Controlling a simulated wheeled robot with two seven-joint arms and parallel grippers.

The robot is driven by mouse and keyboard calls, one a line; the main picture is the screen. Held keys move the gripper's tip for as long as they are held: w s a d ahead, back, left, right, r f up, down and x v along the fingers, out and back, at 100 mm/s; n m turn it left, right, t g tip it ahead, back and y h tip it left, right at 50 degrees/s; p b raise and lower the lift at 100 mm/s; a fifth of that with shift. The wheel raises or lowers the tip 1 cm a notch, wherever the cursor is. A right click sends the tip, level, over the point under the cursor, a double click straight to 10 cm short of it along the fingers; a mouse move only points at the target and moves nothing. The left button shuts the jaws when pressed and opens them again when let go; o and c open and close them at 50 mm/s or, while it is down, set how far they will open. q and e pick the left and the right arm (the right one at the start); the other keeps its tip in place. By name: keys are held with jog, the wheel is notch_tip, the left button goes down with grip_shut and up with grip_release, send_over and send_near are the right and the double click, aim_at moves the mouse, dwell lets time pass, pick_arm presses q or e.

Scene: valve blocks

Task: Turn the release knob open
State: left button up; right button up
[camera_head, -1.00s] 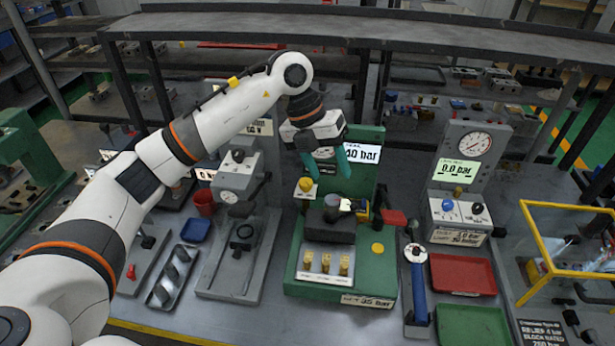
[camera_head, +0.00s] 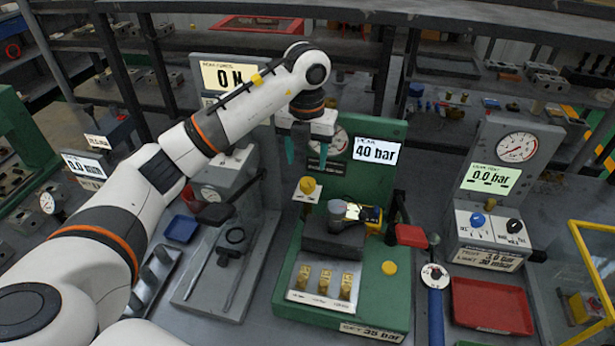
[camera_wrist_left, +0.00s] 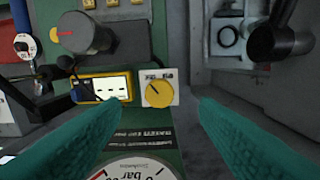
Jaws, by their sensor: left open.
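The release knob (camera_head: 308,185) is a yellow round knob on a small white plate at the back left of the green test stand (camera_head: 390,268). In the left wrist view the knob (camera_wrist_left: 158,93) shows with a dark pointer line slanting to the upper left; its plate lettering is too small to read. My left gripper (camera_head: 306,154) is open and empty. In the head view it hangs just behind and above the knob, apart from it. In the wrist view the knob lies between and beyond the two teal fingers (camera_wrist_left: 160,108). My right gripper is not in view.
The stand's display (camera_head: 375,150) reads 40 bar. Another grey stand (camera_head: 225,265) is at left, a red tray (camera_head: 492,305) and a 0.0 bar panel (camera_head: 492,180) at right.

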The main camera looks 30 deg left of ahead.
aim_at(307, 182)
pick_arm(q)
jog(key=f, duration=0.3)
jog(key=f+p, duration=0.1)
jog(key=f, duration=0.1)
jog(key=shift+w, duration=0.25)
jog(key=shift+f, duration=0.9)
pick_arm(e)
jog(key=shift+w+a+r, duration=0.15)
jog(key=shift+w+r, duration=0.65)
pick_arm(q)
jog(key=c, duration=1)
jog(key=shift+o, duration=0.2)
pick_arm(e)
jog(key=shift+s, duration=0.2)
